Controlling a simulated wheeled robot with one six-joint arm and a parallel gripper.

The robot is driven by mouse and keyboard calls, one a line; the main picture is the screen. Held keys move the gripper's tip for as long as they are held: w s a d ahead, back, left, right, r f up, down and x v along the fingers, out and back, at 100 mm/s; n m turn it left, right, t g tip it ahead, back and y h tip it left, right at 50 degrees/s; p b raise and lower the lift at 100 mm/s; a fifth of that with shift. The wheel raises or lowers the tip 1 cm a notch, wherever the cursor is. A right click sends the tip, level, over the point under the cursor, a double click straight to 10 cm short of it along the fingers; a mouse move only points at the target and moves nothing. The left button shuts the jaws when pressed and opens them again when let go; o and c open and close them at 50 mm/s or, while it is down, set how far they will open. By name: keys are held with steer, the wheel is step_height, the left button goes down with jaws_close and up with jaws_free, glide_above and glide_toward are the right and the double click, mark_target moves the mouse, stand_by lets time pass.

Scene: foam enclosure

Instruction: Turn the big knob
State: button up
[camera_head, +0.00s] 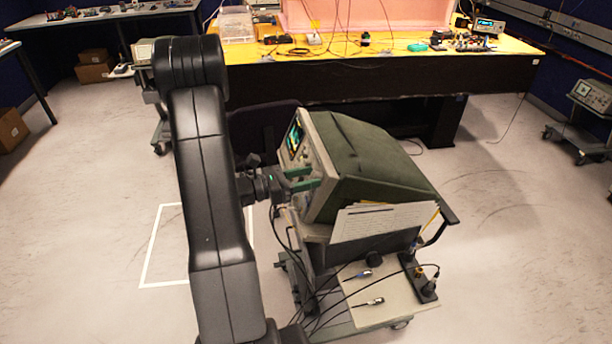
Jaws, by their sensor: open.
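A boxy instrument (368,160) with a dark green top and a pale front frame stands on a wheeled cart. Its front faces left, and a lit screen (295,137) shows there at a steep angle. The big knob cannot be made out; the front panel is mostly turned away and partly behind my gripper. My gripper (305,180) has green fingers, is open, and sits close at the lower front panel. I cannot tell whether the fingers touch the panel or surround a knob.
The cart's lower shelf (385,300) carries cables and a power strip (420,278). Papers (384,221) hang on the instrument's near side. A long yellow-topped bench (400,52) stands behind. A white square outline (165,245) marks open floor at left.

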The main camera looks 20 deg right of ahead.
steer(key=c, duration=1)
steer(key=shift+f+m+b, duration=0.15)
steer(key=shift+m+b, duration=0.25)
steer(key=shift+b, duration=0.15)
steer(key=shift+f+g+b, duration=0.1)
steer(key=shift+g+b, duration=0.2)
steer(key=shift+b, duration=0.1)
steer(key=m+g+b, duration=0.1)
steer(key=m+b, duration=0.2)
steer(key=shift+w, duration=0.15)
steer(key=m+g+b, duration=0.1)
steer(key=m+b, duration=0.1)
steer(key=m, duration=0.1)
steer(key=shift+d+g+y+b, duration=0.1)
steer(key=shift+g+y+b, duration=0.2)
steer(key=shift+w+m+g+b, duration=0.1)
steer(key=shift+m+g+b, duration=0.5)
steer(key=shift+m+b, duration=0.4)
steer(key=shift+r+m+y, duration=0.25)
steer(key=shift+m+y, duration=0.05)
steer(key=shift+m, duration=0.1)
